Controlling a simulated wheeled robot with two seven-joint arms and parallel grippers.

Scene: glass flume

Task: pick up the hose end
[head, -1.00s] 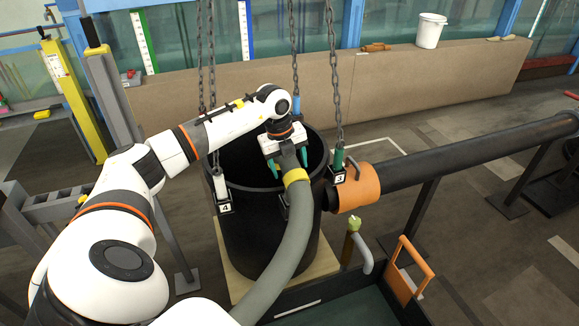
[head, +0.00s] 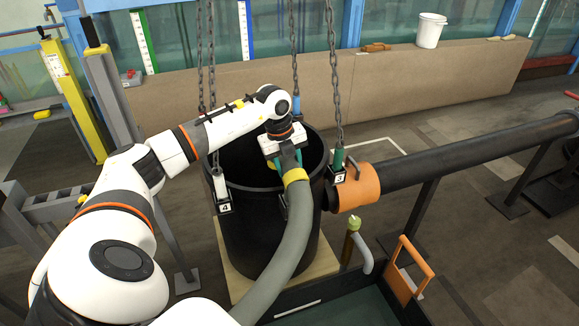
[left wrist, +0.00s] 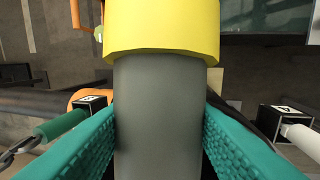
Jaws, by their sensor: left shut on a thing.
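My left gripper (head: 288,157) is shut on the hose end, at the rim of the black barrel (head: 265,220). In the left wrist view its teal fingers press on both sides of the grey part, and the yellow collar (left wrist: 160,28) fills the top. The nozzle's tip is hidden. My right gripper is not in view.
Chains with numbered tags (head: 338,175) hang around the barrel. A black pipe with an orange collar (head: 358,188) extends right. An orange-handled frame (head: 410,268) and a short yellow-green post (head: 352,228) stand at front right. A white bucket (head: 430,30) sits on the ledge behind.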

